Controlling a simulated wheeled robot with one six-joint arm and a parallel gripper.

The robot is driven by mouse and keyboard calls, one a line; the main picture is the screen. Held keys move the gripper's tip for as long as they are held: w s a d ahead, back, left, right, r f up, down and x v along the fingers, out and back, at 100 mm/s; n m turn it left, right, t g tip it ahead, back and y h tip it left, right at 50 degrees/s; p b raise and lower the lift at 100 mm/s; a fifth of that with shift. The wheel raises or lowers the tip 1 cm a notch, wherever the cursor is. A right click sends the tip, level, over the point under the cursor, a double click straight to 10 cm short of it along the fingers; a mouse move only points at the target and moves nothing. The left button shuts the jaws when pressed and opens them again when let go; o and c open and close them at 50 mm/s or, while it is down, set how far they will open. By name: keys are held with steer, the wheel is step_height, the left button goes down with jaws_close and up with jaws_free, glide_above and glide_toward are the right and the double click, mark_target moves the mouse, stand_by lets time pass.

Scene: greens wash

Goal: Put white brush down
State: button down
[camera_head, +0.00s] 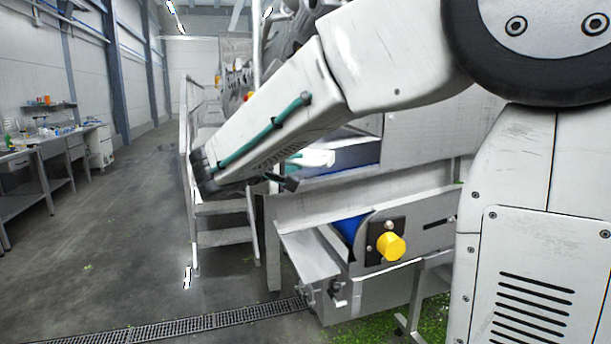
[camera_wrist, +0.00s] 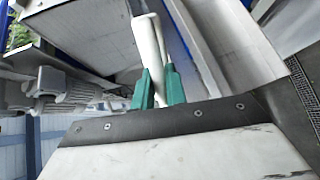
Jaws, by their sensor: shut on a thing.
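The white brush shows in the wrist view as a pale rod-like handle (camera_wrist: 149,45) running up from between two teal fingers. My gripper (camera_wrist: 158,72) is shut on it. In the head view the white brush (camera_head: 318,158) pokes out beyond the lower side of my arm, beside a teal fingertip of my gripper (camera_head: 293,158). It is in front of the blue belt of the steel machine and seems to be above it; I cannot tell whether it touches. The rest of the gripper is hidden behind my forearm, and the brush's bristle end is not clear.
The steel machine (camera_head: 330,207) has a blue belt (camera_head: 358,158) and a yellow knob (camera_head: 391,246). Steps with railings (camera_head: 223,208) stand behind it. Workbenches (camera_head: 35,160) line the left wall. A floor drain (camera_head: 190,322) crosses open floor; green scraps (camera_head: 432,322) lie below the machine.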

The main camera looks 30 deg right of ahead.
steer(key=x, duration=0.5)
steer(key=shift+a+f, duration=0.1)
steer(key=shift+f, duration=1.6)
steer(key=shift+f, duration=0.3)
steer(key=c, duration=1.4)
jaws_free()
steer(key=shift+c, duration=0.2)
steer(key=shift+r, duration=0.1)
